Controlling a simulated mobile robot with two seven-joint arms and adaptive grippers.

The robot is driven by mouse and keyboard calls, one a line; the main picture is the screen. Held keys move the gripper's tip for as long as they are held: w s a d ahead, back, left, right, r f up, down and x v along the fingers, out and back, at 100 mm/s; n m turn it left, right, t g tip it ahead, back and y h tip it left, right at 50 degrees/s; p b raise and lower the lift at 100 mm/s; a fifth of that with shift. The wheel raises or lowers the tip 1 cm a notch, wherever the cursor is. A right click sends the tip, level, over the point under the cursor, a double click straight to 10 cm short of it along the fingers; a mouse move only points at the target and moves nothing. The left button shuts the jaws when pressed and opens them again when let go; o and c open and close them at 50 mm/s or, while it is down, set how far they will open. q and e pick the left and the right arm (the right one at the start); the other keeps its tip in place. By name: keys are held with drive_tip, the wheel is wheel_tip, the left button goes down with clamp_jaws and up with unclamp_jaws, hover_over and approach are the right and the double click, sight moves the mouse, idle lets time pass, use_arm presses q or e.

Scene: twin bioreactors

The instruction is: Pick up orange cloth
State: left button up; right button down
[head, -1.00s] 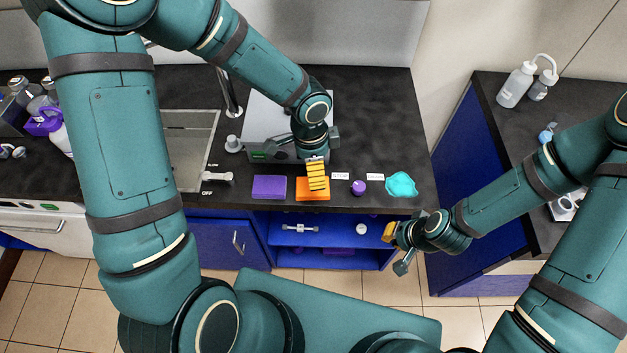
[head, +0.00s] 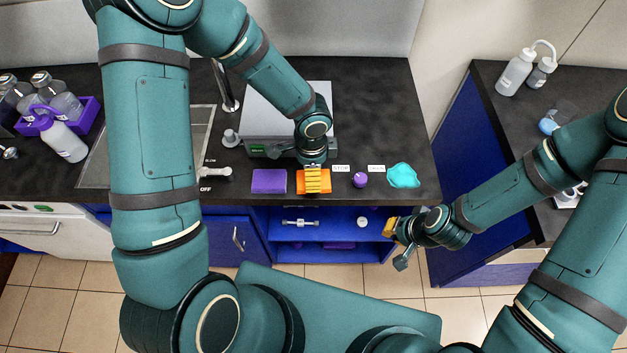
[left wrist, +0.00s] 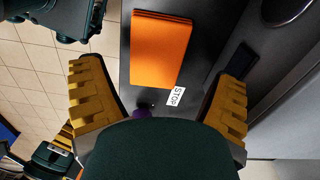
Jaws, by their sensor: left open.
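The orange cloth (head: 300,182) lies folded flat near the front edge of the black counter. It also shows in the left wrist view (left wrist: 160,48), beyond the fingertips and between their lines. My left gripper (head: 313,188) is above the cloth and hides part of it in the head view. Its yellow fingers stand wide apart with nothing between them in the left wrist view (left wrist: 160,80). My right gripper (head: 390,227) is in front of the counter at the right, away from the cloth. Its fingers show too small to tell how far apart they are.
A purple folded cloth (head: 269,181) lies left of the orange one. A purple knob (head: 360,180) and a turquoise cloth (head: 403,175) are to the right. A grey device (head: 265,112) stands behind, with a STOP label (left wrist: 176,96) in front.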

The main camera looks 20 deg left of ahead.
use_arm(q)
drive_tip(key=f, duration=0.2)
drive_tip(key=f+b, duration=0.1)
drive_tip(key=f, duration=0.1)
drive_tip(key=shift+s+f, duration=0.2)
drive_tip(key=shift+f, duration=0.15)
drive_tip(key=c, duration=0.8)
wheel_tip(320, 180, up, 18)
drive_tip(key=p, duration=0.3)
drive_tip(key=shift+p, duration=0.4)
